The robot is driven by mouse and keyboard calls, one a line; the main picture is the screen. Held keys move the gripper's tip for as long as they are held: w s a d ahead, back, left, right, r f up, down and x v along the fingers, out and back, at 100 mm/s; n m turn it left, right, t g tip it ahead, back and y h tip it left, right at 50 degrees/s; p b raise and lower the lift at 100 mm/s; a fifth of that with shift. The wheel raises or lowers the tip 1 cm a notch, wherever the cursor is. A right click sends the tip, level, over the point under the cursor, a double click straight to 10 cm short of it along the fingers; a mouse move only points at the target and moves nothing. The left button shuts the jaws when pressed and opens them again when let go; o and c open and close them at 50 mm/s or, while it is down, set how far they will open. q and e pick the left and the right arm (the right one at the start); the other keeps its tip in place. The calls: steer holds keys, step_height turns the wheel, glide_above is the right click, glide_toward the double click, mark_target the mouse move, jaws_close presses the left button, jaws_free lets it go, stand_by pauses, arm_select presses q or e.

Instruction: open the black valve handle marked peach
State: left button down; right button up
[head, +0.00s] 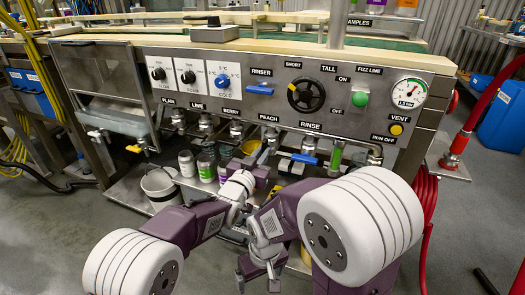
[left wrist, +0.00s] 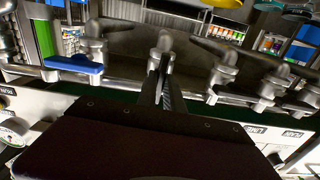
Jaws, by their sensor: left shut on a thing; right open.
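The PEACH label (head: 268,117) is on the steel front panel, with its metal valve (head: 272,136) below it. My left gripper (head: 265,152) reaches up under the panel to this valve. In the left wrist view, its two fingers (left wrist: 163,88) are closed at the middle valve (left wrist: 164,45), shut on its handle. The handle is mostly hidden between the fingers, so its exact angle cannot be told. My right gripper (head: 262,268) is open and empty, low in front of the machine, well apart from the valves.
The rinse valve's blue handle (head: 308,160) is close to the right of the peach valve; it also shows in the left wrist view (left wrist: 75,64). The berry valve (left wrist: 225,72) is on the other side.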

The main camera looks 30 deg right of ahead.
arm_select(q)
steer(key=shift+n, duration=0.3)
steer(key=c, duration=1.5)
jaws_free()
steer(key=shift+a, duration=0.1)
steer(key=shift+s+a+r+p, duration=0.1)
steer(key=shift+s+a+p, duration=0.15)
steer(key=shift+p, duration=0.1)
steer(key=v, duration=0.8)
steer(key=shift+s+a+p, duration=0.1)
steer(key=shift+s+p, duration=0.05)
steer(key=shift+p, duration=0.2)
